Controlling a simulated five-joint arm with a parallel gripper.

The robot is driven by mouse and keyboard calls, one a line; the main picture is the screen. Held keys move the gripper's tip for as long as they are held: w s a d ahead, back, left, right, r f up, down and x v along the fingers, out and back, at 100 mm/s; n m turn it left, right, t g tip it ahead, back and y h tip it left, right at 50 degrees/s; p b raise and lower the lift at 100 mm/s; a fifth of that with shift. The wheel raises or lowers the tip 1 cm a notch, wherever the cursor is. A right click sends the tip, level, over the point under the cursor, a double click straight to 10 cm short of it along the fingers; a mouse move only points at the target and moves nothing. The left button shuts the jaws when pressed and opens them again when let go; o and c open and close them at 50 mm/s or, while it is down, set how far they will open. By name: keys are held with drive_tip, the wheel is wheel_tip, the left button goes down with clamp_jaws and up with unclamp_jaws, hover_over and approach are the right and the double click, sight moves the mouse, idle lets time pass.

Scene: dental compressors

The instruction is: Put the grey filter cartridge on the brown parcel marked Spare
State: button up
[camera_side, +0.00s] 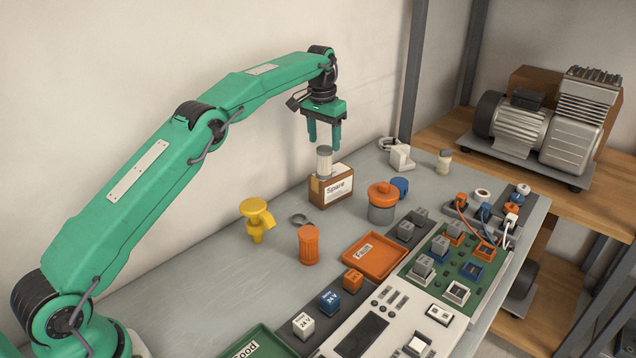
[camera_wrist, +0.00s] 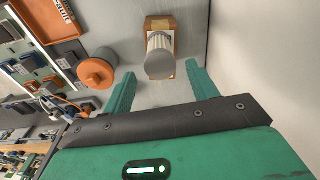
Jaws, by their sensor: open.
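The grey filter cartridge (camera_side: 324,161) stands upright on top of the brown parcel (camera_side: 331,187), whose white label reads Spare. In the wrist view the cartridge (camera_wrist: 160,55) rests over the parcel (camera_wrist: 161,23), with the parcel's edges showing around it. My gripper (camera_side: 324,137) is open and empty just above the cartridge in the side view. In the wrist view its two fingers (camera_wrist: 160,82) are spread apart, with the cartridge beyond and between them, and neither finger touches it.
An orange-lidded grey pot (camera_side: 381,203) stands right of the parcel, with a blue cap behind it. A yellow tap-like part (camera_side: 257,219), an orange ribbed cup (camera_side: 308,245) and an orange tray (camera_side: 375,257) lie nearer. The wall is close behind the parcel.

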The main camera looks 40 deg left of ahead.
drive_tip(key=shift+s+r, duration=0.15)
drive_tip(key=shift+r, duration=1.55)
drive_tip(key=shift+s+d+r, duration=0.1)
drive_tip(key=shift+s+r, duration=0.05)
drive_tip(key=shift+r, duration=0.3)
drive_tip(key=s+d+r+t, duration=0.1)
drive_tip(key=s+d+r, duration=0.1)
drive_tip(key=s+r, duration=0.6)
drive_tip(key=s+d+r+t, duration=0.1)
drive_tip(key=s+d+r, duration=0.3)
drive_tip(key=s, duration=0.6)
drive_tip(key=s+f+t, duration=0.1)
drive_tip(key=s+f, duration=0.2)
drive_tip(key=s, duration=0.5)
drive_tip(key=s+f, duration=0.3)
drive_tip(key=s, duration=0.5)
drive_tip(key=s+d+f+t, duration=0.1)
drive_tip(key=s+f, duration=0.2)
drive_tip(key=s, duration=0.5)
drive_tip(key=shift+s+f+m+t, duration=0.3)
drive_tip(key=shift+s+f, duration=0.05)
